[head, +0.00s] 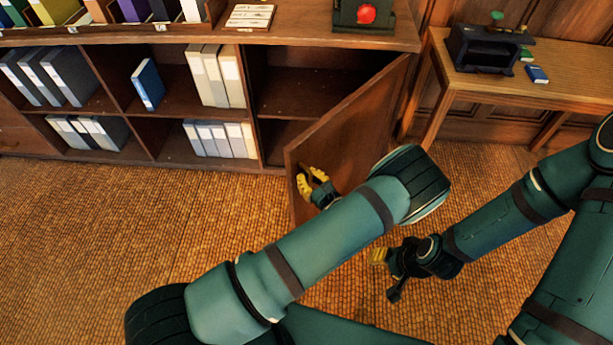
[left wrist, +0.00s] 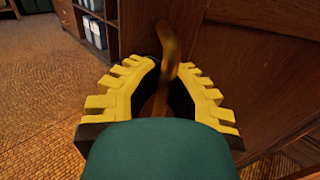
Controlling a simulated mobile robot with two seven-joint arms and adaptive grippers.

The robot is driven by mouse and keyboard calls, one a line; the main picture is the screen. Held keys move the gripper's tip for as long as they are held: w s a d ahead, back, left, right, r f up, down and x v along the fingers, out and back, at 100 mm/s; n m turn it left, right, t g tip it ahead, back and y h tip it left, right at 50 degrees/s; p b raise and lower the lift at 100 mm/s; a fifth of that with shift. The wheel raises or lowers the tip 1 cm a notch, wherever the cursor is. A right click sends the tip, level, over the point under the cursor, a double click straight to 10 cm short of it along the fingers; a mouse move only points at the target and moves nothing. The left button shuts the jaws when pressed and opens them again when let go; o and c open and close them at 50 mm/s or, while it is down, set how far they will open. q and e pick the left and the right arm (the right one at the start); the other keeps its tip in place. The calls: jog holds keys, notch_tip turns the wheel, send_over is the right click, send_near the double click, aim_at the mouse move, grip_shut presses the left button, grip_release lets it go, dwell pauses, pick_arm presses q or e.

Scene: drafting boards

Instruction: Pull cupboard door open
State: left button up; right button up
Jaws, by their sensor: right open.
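The cupboard door (head: 362,122) is hinged at its right and stands well open, swung out from the wooden cabinet (head: 330,33). The compartment behind it shows an inner shelf (head: 297,81). My left gripper (head: 311,178) is at the door's free edge. In the left wrist view its yellow-toothed fingers (left wrist: 168,75) close around a curved bronze-brown handle (left wrist: 167,42) on the door's front face (left wrist: 250,70). The handle's lower part is partly hidden between the fingers. My right gripper (head: 386,274) is open and empty, low over the floor, apart from the door.
Binders (head: 218,75) fill shelves left of the open compartment. A dark box with a red object (head: 366,14) stands on the cabinet top. A wooden side table (head: 505,85) stands right of the door. Woven floor (head: 120,235) in front is clear.

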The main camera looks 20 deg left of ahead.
aim_at(299, 148)
pick_arm(q)
jog(key=o, duration=0.5)
jog(key=shift+s+d+r, duration=0.1)
jog(key=shift+d, duration=0.05)
jog(key=shift+o, duration=0.2)
jog(key=shift+w+a+f, duration=0.2)
jog(key=shift+a, duration=0.3)
jog(key=shift+d+r, duration=0.15)
jog(key=shift+r, duration=0.3)
notch_tip(299, 148, up, 9)
jog(key=shift+r, duration=0.15)
